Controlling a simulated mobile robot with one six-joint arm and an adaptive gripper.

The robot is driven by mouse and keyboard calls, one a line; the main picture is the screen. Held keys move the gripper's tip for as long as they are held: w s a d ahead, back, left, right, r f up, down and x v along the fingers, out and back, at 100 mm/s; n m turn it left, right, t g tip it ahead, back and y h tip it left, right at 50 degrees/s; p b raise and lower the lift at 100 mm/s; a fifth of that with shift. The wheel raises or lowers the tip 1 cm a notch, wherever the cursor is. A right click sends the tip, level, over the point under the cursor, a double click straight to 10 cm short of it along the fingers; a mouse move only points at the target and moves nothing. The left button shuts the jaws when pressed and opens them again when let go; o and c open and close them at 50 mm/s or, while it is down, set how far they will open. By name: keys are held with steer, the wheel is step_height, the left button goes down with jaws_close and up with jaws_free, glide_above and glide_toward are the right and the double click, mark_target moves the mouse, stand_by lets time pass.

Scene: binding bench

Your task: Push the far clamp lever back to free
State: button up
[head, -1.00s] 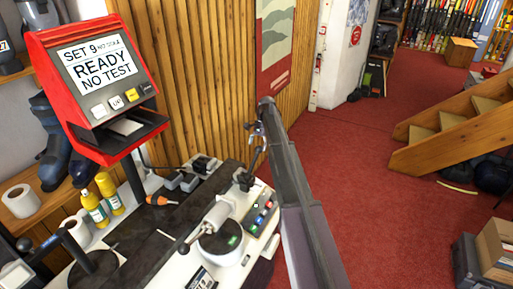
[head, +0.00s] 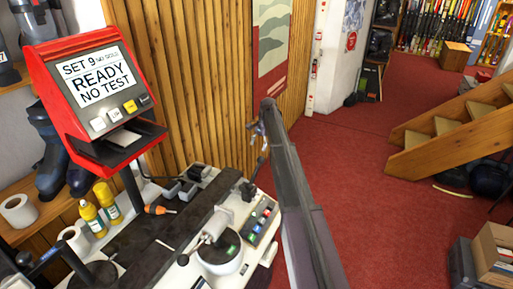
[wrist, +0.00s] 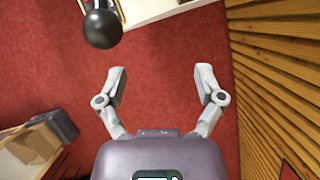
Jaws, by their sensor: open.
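The far end of the bench (head: 228,183) carries a small black clamp part (head: 248,190) with a thin dark rod rising from it, which I take to be the far clamp lever. My gripper (head: 258,133) is small in the head view, above and beyond that end, partly hidden by my arm. In the wrist view my gripper (wrist: 161,78) is open, with nothing between its fingers. A black ball knob (wrist: 102,28) on a pale stem shows at upper left there, ahead of the left finger and apart from it. I cannot tell for certain that this knob belongs to the far lever.
A red display unit (head: 85,75) reads "SET 9 READY NO TEST". A round white device (head: 218,262) with a crank and a button box (head: 262,215) stand on the bench. The wood-slat wall (head: 180,90) is close behind; open red carpet (head: 345,160) lies to the right.

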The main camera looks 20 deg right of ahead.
steer(key=w+d+r+p, duration=0.4)
steer(key=w+d, duration=0.1)
steer(key=d, duration=0.1)
steer(key=shift+d+r, duration=0.2)
steer(key=shift+r, duration=0.1)
stand_by(1.1)
stand_by(0.7)
steer(key=s+a+f+n+h, duration=0.1)
steer(key=s+a+n, duration=0.3)
steer(key=s, duration=1.1)
steer(key=s+a+f+n+t+h, duration=0.1)
steer(key=s+a+n, duration=0.3)
steer(key=s+a, duration=0.6)
steer(key=s+a+f+n+t+h+b, duration=0.1)
steer(key=s+a+n, duration=0.3)
steer(key=s, duration=1.5)
steer(key=a, duration=0.3)
steer(key=shift+s+h, duration=0.3)
steer(key=shift+s, duration=0.1)
